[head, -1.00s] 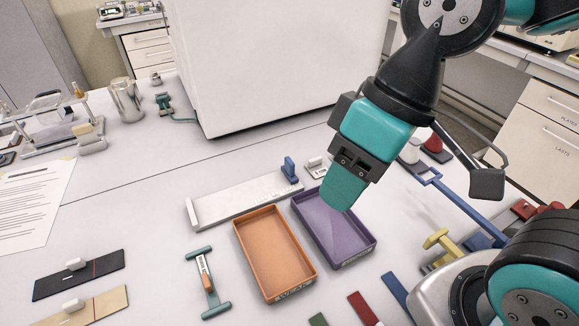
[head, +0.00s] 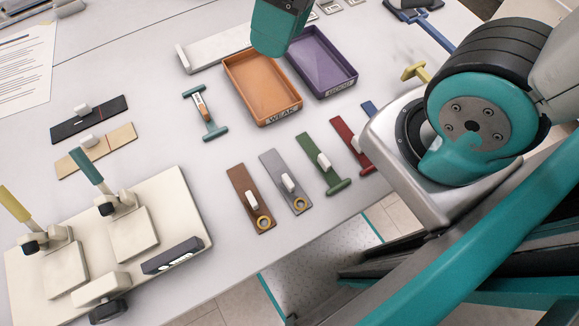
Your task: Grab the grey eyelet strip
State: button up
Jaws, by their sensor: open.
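The grey eyelet strip (head: 276,170) lies flat on the table in the head view. It has a white grip block in its middle and a brass ring at its near end. A brown strip (head: 241,184) with a similar ring lies to its left, and a green strip (head: 312,150) with a crossbar end lies to its right. My gripper (head: 270,48) is at the top of the view, beyond the grey strip and over the far edge of the orange tray. It is open and holds nothing that I can see.
An orange tray (head: 298,112) and a purple tray (head: 338,84) stand beyond the strips. A red strip (head: 341,130) lies to the right. A cream clamp fixture (head: 175,211) stands at the near left. The table's front edge runs close to the strips.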

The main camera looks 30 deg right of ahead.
aim_at(286, 182)
jog(key=k, duration=0.15)
jog(key=z, duration=1.8)
jog(key=k, duration=1.3)
jog(key=u, duration=2.15)
